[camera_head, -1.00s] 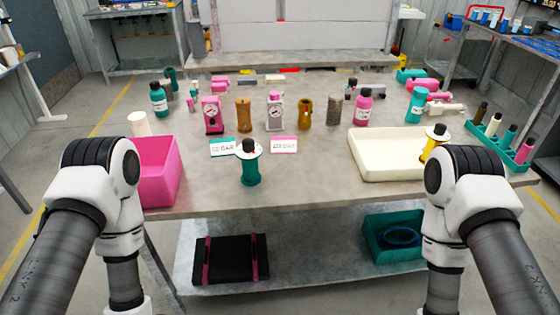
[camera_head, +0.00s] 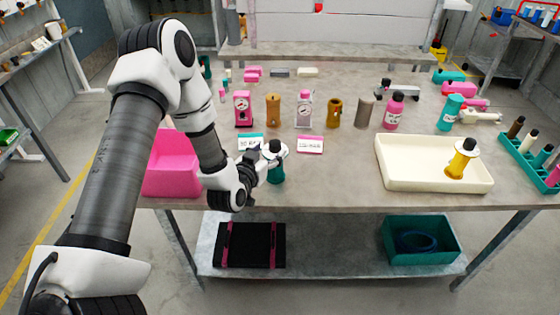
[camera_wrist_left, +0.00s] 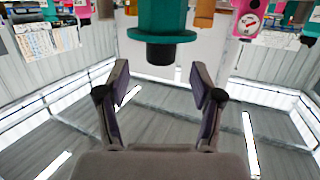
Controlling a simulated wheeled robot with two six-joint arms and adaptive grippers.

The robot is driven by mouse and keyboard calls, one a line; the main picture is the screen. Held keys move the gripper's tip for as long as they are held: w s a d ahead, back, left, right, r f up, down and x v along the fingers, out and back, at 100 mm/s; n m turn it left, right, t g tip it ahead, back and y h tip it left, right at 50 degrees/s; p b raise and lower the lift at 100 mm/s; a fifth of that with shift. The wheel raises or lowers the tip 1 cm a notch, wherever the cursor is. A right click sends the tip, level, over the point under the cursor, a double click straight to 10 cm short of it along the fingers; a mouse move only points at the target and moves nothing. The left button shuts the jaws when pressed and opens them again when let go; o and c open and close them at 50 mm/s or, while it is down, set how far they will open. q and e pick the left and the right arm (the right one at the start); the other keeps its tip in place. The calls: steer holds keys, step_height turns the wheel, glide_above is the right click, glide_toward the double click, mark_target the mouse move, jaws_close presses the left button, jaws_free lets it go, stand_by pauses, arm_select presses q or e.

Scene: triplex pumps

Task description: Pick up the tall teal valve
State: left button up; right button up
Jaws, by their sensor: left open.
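The tall teal valve (camera_head: 277,173) stands upright near the front edge of the table, with a white flange and a black top. My left gripper (camera_head: 258,165) is just left of it in the head view, partly hiding its side. In the left wrist view the picture is upside down: the teal valve (camera_wrist_left: 162,17) hangs at the top edge with its black end downward, beyond the fingers. The fingers of the left gripper (camera_wrist_left: 160,85) are spread with nothing between them. My right gripper is not in view.
A cream tray (camera_head: 403,183) at the right holds a yellow valve (camera_head: 461,160). Two label cards, white-teal (camera_head: 250,142) and white-pink (camera_head: 310,144), lie behind the teal valve. Gauges and cylinders line up farther back.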

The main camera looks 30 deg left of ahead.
mark_target(272, 146)
arm_select(q)
steer(key=p+x, duration=0.1)
steer(key=x, duration=0.3)
steer(key=shift+w+a+r, duration=0.1)
steer(key=shift+w+r, duration=0.05)
steer(key=shift+w, duration=0.15)
steer(key=shift+w+a, duration=0.1)
steer(key=shift+w, duration=0.15)
jaws_close()
